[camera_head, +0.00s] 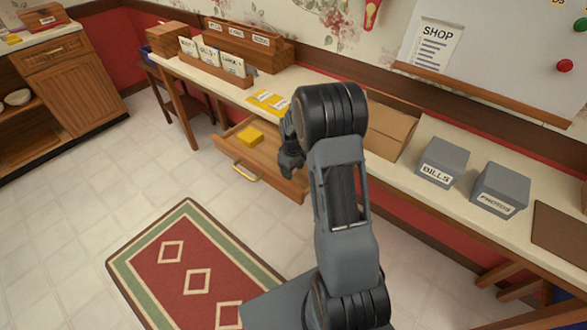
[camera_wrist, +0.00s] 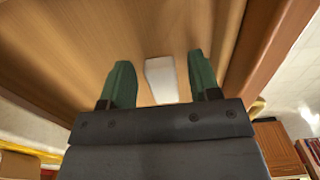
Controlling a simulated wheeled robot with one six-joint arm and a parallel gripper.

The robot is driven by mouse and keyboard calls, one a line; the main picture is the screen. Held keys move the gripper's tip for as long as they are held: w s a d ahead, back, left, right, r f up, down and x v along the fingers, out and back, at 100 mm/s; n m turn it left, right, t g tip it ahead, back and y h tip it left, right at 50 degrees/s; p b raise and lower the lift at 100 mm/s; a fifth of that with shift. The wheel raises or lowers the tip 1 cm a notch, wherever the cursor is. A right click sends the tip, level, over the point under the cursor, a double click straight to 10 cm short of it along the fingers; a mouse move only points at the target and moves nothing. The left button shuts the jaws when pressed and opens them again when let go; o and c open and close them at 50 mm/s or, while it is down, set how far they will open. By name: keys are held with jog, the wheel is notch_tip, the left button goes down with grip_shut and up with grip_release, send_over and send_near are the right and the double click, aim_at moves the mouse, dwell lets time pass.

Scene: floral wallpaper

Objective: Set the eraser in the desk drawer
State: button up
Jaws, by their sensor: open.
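The desk drawer (camera_head: 226,150) is pulled open below the desk top in the head view. Its wooden floor (camera_wrist: 60,45) fills much of the wrist view. A white block, the eraser (camera_wrist: 161,80), appears to lie on that floor, between and a little beyond my fingers. My gripper (camera_wrist: 160,65) is open, with a green finger on each side of the eraser and visible gaps to it. In the head view my gripper (camera_head: 290,160) is over the right part of the drawer, and the eraser is hidden there.
A yellow block (camera_head: 250,136) lies in the drawer's left part. Yellow packets (camera_head: 268,102), a brown box (camera_head: 390,130) and grey boxes (camera_head: 443,161) stand along the desk top. A patterned rug (camera_head: 185,255) lies on the floor in front of the drawer.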

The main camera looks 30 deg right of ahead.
notch_tip(320, 180, up, 12)
jog(key=p, duration=0.1)
jog(key=s+a+r+m+t, duration=0.1)
jog(key=s+a+r+m, duration=0.1)
jog(key=s+a, duration=0.3)
jog(key=s+a+r+m+t, duration=0.2)
jog(key=s+a+r, duration=0.3)
jog(key=s, duration=0.9)
jog(key=shift+s+a+m, duration=0.3)
jog(key=shift+a+m, duration=0.1)
jog(key=shift+a, duration=0.25)
notch_tip(320, 180, up, 9)
jog(key=p, duration=0.7)
jog(key=shift+f+t, duration=0.15)
jog(key=shift+t, duration=0.15)
jog(key=shift+s+a, duration=0.1)
